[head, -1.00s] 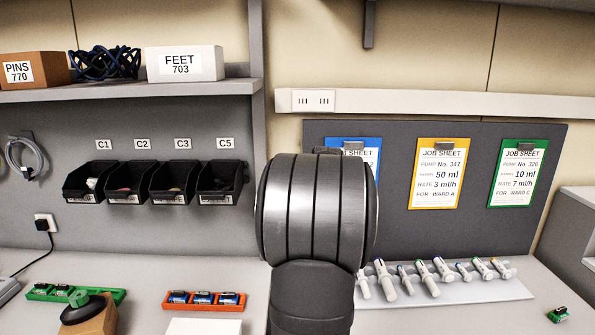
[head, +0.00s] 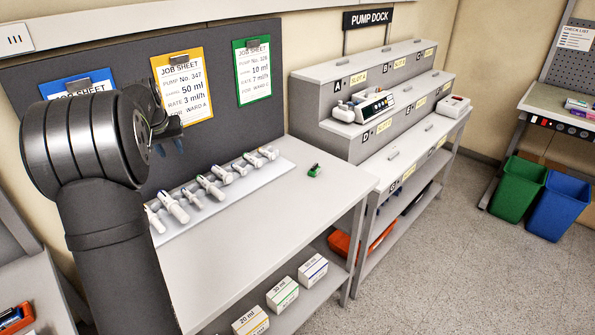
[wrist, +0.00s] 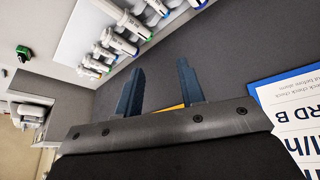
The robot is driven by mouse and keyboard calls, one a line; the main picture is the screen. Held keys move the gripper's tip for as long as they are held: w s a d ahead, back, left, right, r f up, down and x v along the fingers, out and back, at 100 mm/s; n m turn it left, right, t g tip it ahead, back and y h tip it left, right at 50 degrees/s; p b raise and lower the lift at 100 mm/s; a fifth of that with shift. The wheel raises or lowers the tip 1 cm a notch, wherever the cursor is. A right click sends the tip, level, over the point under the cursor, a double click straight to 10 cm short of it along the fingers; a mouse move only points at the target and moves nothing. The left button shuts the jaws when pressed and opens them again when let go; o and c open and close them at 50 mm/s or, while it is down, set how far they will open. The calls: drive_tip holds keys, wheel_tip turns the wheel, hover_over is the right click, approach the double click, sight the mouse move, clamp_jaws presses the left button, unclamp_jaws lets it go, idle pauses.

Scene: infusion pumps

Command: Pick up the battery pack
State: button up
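A small green and black battery pack (head: 314,170) lies alone on the right part of the bench top. It also shows at the left edge of the wrist view (wrist: 23,52). At the lower left, an orange tray (head: 17,322) is cut off by the frame, with a blue-topped block in it. My gripper (head: 173,143) is raised in front of the job sheet board, well left of the lone pack and above the bench. In the wrist view my gripper's two blue fingers (wrist: 160,68) stand apart with nothing between them.
A rack of several syringes (head: 225,185) lies along the back of the bench, between my arm and the pack. Bench top (head: 255,235) in front is clear. The grey pump dock (head: 335,125) stands to the right, bearing a pump (head: 376,106). Boxes sit on the lower shelf.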

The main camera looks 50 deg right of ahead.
drive_tip(key=s+d+f+m+g+h, duration=0.1)
drive_tip(key=s+d+f+m, duration=0.2)
drive_tip(key=d, duration=0.8)
drive_tip(key=s+d+m+g+h, duration=0.15)
drive_tip(key=s+d, duration=0.35)
drive_tip(key=d, duration=0.6)
drive_tip(key=m, duration=0.4)
approach(314, 165)
drive_tip(key=shift+n+g+h, duration=0.25)
drive_tip(key=shift+g+h, duration=0.1)
drive_tip(key=x, duration=0.4)
drive_tip(key=shift+w+a+f, duration=0.2)
drive_tip(key=shift+w+a, duration=0.1)
drive_tip(key=shift+a, duration=0.05)
drive_tip(key=shift+x, duration=3.1)
drive_tip(key=c, duration=0.8)
